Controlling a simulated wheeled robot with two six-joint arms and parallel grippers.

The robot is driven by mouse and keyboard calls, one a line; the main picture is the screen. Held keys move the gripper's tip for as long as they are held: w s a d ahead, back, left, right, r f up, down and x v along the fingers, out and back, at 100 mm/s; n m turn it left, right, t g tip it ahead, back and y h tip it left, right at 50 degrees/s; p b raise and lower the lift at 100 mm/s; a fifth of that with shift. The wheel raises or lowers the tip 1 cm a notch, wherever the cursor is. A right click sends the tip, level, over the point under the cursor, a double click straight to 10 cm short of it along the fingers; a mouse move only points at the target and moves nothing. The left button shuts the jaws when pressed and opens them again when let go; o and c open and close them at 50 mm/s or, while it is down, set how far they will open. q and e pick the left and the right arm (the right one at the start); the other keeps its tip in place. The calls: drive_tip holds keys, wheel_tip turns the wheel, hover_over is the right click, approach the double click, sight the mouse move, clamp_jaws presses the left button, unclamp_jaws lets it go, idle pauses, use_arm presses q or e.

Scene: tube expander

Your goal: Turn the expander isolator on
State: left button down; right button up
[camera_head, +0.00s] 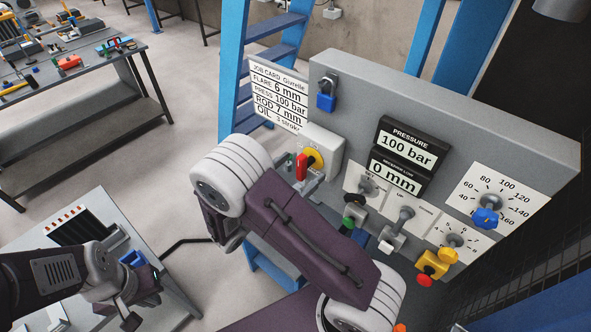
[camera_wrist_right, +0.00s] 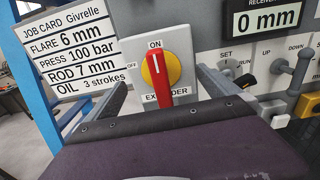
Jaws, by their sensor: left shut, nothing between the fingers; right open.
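The expander isolator is a yellow disc with a red handle (camera_head: 301,168) on a pale box on the panel. In the right wrist view, the red handle (camera_wrist_right: 162,85) stands upright, its white mark at the upper end beneath the ON label. OFF is on the left. My right gripper (camera_head: 305,181) is open in front of the isolator; in the wrist view its fingers lie either side of the handle, apart from it. My own purple arm link hides part of the gripper in the head view. My left gripper (camera_head: 142,290) is shut and empty over the lower-left table.
The grey panel (camera_head: 455,105) also bears a blue padlock (camera_head: 326,95), a pressure display (camera_head: 407,150), levers and a blue knob (camera_head: 486,218). A job card (camera_head: 277,98) stands left of the isolator. A workbench (camera_head: 75,60) with tools is at the far left.

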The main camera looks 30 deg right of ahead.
drive_tip(key=v, duration=0.6)
drive_tip(key=shift+s+a+p, duration=0.15)
drive_tip(key=shift+a+p, duration=0.15)
drive_tip(key=shift+a, duration=0.05)
